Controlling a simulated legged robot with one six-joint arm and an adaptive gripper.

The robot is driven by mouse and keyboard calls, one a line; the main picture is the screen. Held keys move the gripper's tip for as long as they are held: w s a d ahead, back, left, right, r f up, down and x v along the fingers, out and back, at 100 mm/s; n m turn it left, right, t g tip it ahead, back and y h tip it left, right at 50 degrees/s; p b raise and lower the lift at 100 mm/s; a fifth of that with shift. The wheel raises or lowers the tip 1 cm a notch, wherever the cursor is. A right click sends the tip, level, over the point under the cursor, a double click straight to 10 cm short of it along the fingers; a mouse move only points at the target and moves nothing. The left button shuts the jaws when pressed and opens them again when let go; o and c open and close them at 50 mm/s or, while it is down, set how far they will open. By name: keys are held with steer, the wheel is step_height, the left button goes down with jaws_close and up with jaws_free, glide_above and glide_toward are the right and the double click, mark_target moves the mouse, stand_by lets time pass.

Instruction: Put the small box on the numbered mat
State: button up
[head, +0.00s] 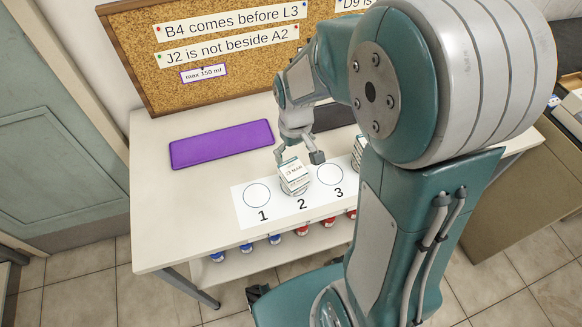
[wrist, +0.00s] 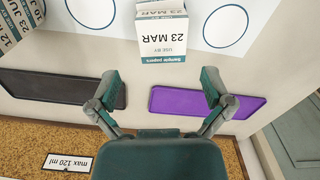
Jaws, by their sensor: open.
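A small white box with green bands (head: 293,174), marked 23 MAR, stands upright on circle 2 of the white numbered mat (head: 243,213). In the wrist view the box (wrist: 162,30) is at the top middle, with mat circles on both sides of it. My gripper (head: 298,157) is open and empty, just behind and above the box. In the wrist view its fingertips (wrist: 160,80) are spread wider than the box, which lies beyond them and not clearly between them. Circles 1 and 3 look bare. My arm hides the mat's right end.
A second dated box (wrist: 22,32) stands at the mat's other end, mostly hidden by my arm in the head view. A purple tray (head: 221,144) and a dark tray (wrist: 62,88) lie empty behind the mat. A cork board (head: 215,50) stands at the back. Bottles (head: 275,239) sit below.

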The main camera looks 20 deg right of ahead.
mark_target(292, 168)
steer(key=f, duration=0.7)
steer(key=shift+w+a, duration=0.2)
steer(key=shift+a, duration=0.05)
steer(key=c, duration=1)
steer(key=shift+r, duration=0.55)
steer(key=shift+c, duration=0.2)
step_height(292, 168, up, 3)
steer(key=shift+s+f, duration=0.15)
steer(key=s+r, duration=0.9)
steer(key=s, duration=0.4)
steer(key=shift+s, duration=0.4)
